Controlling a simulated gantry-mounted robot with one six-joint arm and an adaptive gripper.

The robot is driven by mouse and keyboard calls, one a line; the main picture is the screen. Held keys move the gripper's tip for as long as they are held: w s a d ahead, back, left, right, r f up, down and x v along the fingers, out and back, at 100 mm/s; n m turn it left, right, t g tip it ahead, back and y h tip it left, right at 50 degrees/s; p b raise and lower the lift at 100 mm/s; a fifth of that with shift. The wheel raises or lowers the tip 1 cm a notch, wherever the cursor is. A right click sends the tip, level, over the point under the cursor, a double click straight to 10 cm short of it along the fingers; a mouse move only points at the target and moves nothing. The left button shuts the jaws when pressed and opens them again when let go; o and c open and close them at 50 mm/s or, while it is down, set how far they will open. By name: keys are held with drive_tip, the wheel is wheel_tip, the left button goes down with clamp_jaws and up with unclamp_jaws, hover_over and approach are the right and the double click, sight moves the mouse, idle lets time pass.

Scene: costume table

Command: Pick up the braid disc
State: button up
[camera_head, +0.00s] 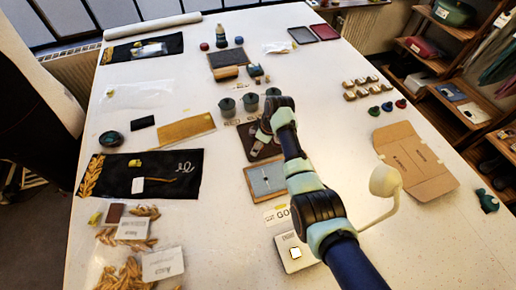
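A dark, round, disc-like object (110,138) lies on the left side of the white table, above a black cloth with gold braid trim. It is small, and I cannot tell for sure that it is the braid disc. Tan braided pieces (133,224) lie in clear bags at the lower left. My arm reaches up from the lower right, and its far end, with my gripper (262,135), is over a dark board (250,153) near the table's middle. The gripper is well to the right of the round object. Its fingers are too small and partly hidden to read.
Several dark green cups (250,103) stand beside my arm's far end. A black cloth (112,176) lies at left, with a gold strip (188,129) above it. Bare table shows between the bags and the arm.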

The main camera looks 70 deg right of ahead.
drive_tip(key=shift+w+f, duration=0.15)
drive_tip(key=shift+f, duration=0.4)
drive_tip(key=c, duration=1)
drive_tip(key=shift+r, duration=0.1)
wheel_tip(320, 180, up, 20)
drive_tip(key=p, duration=0.2)
drive_tip(key=shift+p, duration=0.35)
